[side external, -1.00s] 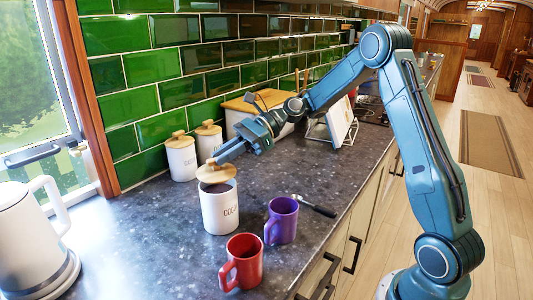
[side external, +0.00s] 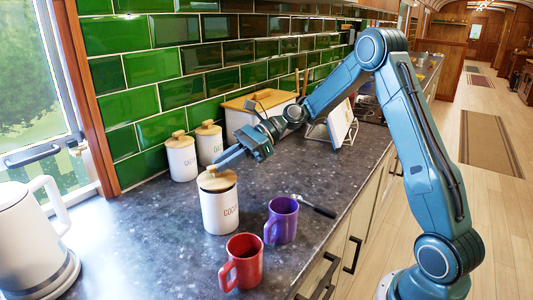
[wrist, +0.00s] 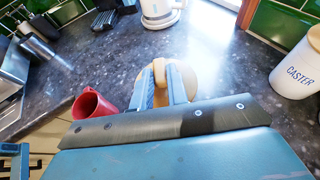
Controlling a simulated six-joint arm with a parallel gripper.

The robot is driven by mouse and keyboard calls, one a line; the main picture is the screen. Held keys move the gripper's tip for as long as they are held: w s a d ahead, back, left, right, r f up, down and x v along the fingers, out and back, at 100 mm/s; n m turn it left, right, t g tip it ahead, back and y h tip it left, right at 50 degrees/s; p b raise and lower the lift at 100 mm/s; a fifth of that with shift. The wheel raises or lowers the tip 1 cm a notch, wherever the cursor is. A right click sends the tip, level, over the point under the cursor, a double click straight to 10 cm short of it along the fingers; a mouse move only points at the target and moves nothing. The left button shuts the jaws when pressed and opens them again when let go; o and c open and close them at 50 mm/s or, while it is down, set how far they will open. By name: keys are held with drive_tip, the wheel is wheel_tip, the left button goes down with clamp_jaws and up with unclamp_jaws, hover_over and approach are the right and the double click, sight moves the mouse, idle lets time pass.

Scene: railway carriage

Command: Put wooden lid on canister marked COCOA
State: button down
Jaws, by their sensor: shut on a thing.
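The wooden lid (side external: 217,182) sits at the mouth of the white canister marked COCOA (side external: 220,212) and looks level. Whether it is fully seated cannot be told. My gripper (side external: 217,167) is shut on the lid's knob from above. In the wrist view my gripper's fingers (wrist: 161,88) are on either side of the knob, and the lid (wrist: 187,82) shows partly behind them. The canister itself is hidden below the lid and gripper in that view.
A red mug (side external: 241,262) and a purple mug (side external: 281,221) stand in front and to the right. Two lidded canisters, one of them white (side external: 181,158), stand by the green tiles. A white kettle (side external: 32,240) is at left.

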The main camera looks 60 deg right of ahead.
drive_tip(key=shift+f, duration=0.6)
idle(0.6)
drive_tip(key=c, duration=1.3)
unclamp_jaws()
drive_tip(key=shift+d, duration=0.15)
drive_tip(key=v, duration=0.7)
drive_tip(key=shift+r, duration=0.15)
